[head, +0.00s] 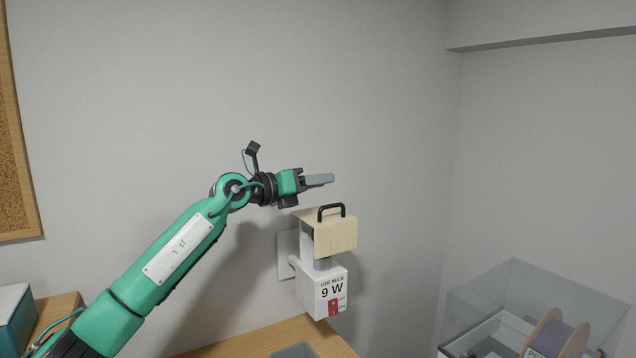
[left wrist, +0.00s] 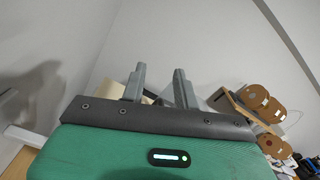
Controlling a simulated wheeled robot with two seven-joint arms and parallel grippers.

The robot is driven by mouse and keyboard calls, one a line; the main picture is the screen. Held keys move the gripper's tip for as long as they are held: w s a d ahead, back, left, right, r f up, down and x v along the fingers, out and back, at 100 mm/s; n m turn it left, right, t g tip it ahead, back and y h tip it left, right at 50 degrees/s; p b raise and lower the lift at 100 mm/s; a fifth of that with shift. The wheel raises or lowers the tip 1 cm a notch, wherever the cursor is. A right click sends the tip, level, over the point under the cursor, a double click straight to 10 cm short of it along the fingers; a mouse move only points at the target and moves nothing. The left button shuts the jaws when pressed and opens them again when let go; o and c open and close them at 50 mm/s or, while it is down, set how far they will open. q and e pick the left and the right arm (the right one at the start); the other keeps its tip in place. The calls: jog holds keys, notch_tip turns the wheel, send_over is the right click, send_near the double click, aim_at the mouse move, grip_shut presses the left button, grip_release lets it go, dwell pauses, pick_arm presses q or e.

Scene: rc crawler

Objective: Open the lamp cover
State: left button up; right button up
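The lamp cover (head: 337,237) is a pale beige box-like piece with a black handle (head: 331,209) on top. It sits over a white wall lamp body (head: 312,287) labelled "USE BULB 9 W", with a small red switch or tag. The cover appears down over the lamp, and the bulb is mostly hidden. My left gripper (head: 322,180) is above the handle, pointing right, and touches nothing. In the left wrist view its two fingers (left wrist: 160,76) stand apart with nothing held between them. A beige patch shows partly behind them. My right gripper is in neither view.
The grey wall is close behind the lamp. A wooden table edge (head: 270,338) lies below. A clear-walled box (head: 480,300) and a spool (head: 549,338) stand at lower right. The left wrist view shows several brown spools (left wrist: 254,97) on a shelf. Space right of the gripper is clear.

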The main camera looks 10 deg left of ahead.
pick_arm(q)
jog(key=b+v, duration=0.5)
jog(key=v, duration=0.8)
jog(key=shift+a, duration=0.25)
jog(key=shift+s+f, duration=0.1)
jog(key=shift+s, duration=0.05)
